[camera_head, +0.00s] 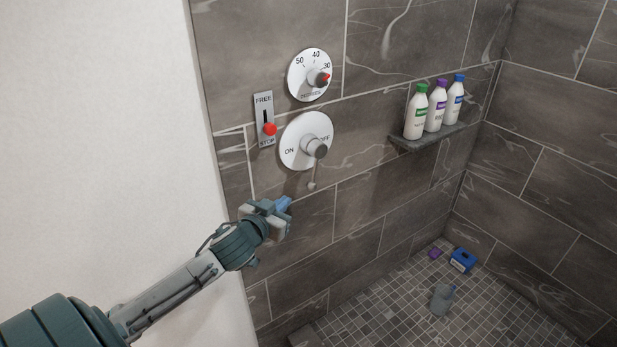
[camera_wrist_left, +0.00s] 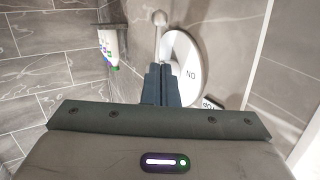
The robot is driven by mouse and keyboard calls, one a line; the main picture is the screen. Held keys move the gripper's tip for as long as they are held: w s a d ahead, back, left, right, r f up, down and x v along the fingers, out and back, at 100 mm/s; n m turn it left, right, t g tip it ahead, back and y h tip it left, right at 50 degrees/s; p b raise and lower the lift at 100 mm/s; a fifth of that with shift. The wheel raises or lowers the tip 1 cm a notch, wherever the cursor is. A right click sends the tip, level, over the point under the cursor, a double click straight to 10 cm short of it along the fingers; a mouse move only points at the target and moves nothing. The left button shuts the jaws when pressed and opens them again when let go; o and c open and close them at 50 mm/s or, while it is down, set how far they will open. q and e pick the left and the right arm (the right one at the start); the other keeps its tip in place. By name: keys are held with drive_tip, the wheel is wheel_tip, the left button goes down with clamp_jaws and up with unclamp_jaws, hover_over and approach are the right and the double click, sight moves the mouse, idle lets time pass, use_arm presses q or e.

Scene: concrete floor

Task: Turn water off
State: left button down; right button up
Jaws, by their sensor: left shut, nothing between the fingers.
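The water dial is a white round plate (camera_head: 296,147) on the tiled wall, marked ON at left and OFF at right. It has a grey knob (camera_head: 315,147) with a thin lever (camera_head: 313,184) ending in a small ball and hanging down. My left gripper (camera_head: 284,204) is shut and empty, below and slightly left of the lever's end, apart from it. In the left wrist view the shut fingers (camera_wrist_left: 160,84) point toward the dial plate (camera_wrist_left: 193,62), and the lever's ball (camera_wrist_left: 159,18) shows above them. My right gripper is not in view.
A temperature dial (camera_head: 304,82) with a red pointer sits above. A FREE/STOP slider with a red knob (camera_head: 270,129) is at left. Bottles (camera_head: 437,111) stand on a corner shelf (camera_head: 428,138). A blue box (camera_head: 463,260) and other small items lie on the floor. A white wall edge is left.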

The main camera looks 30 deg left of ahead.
use_arm(q)
drive_tip(key=r, duration=0.1)
drive_tip(key=p, duration=0.3)
approach(313, 175)
drive_tip(key=p+x, duration=0.2)
drive_tip(key=x, duration=0.4)
drive_tip(key=shift+w+p, duration=0.35)
drive_tip(key=shift+w, duration=0.05)
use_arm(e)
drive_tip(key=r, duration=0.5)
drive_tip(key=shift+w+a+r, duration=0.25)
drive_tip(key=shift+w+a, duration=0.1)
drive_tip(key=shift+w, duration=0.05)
